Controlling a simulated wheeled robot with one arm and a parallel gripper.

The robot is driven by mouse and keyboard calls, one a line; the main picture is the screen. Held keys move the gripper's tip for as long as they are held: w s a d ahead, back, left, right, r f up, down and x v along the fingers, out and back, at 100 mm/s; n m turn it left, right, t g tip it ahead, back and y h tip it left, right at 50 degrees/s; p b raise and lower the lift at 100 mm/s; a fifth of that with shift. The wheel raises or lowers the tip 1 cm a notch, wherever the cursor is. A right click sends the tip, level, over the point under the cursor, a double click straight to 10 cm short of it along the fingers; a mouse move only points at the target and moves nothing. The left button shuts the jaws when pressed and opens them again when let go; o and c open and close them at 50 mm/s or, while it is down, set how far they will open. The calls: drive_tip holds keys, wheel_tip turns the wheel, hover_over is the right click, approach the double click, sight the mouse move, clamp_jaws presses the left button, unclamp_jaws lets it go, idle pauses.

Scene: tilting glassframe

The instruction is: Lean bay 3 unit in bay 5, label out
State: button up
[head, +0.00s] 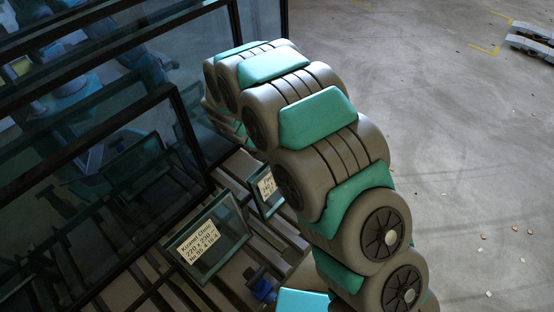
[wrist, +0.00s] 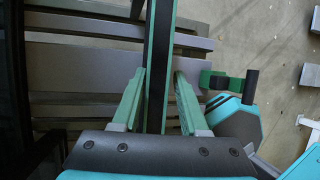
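A small glass unit with a white label (head: 200,241) stands tilted on the dark slatted rack (head: 150,262) in the head view, label facing the camera. A second labelled unit (head: 265,186) stands behind it, partly hidden by my arm. In the wrist view, a narrow unit edge (wrist: 158,60), dark with green sides, runs between the two green fingers of my gripper (wrist: 160,88). The fingers are apart, one on each side of it, with a gap showing on the right. My gripper is hidden in the head view. I cannot read bay numbers.
Large dark-framed glass panes (head: 95,190) lean at the left of the head view, close to the rack. A blue clamp-like part (head: 262,287) sits on the rack near the bottom. The concrete floor (head: 450,130) at right is mostly clear, with small scattered chips.

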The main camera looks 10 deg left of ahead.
drive_tip(key=shift+o, duration=1.4)
drive_tip(key=shift+f, duration=0.1)
drive_tip(key=shift+a, duration=0.1)
drive_tip(key=v, duration=0.7)
drive_tip(key=shift+s+a+r+b, duration=0.1)
drive_tip(key=shift+r+b, duration=0.2)
drive_tip(key=shift+r, duration=0.1)
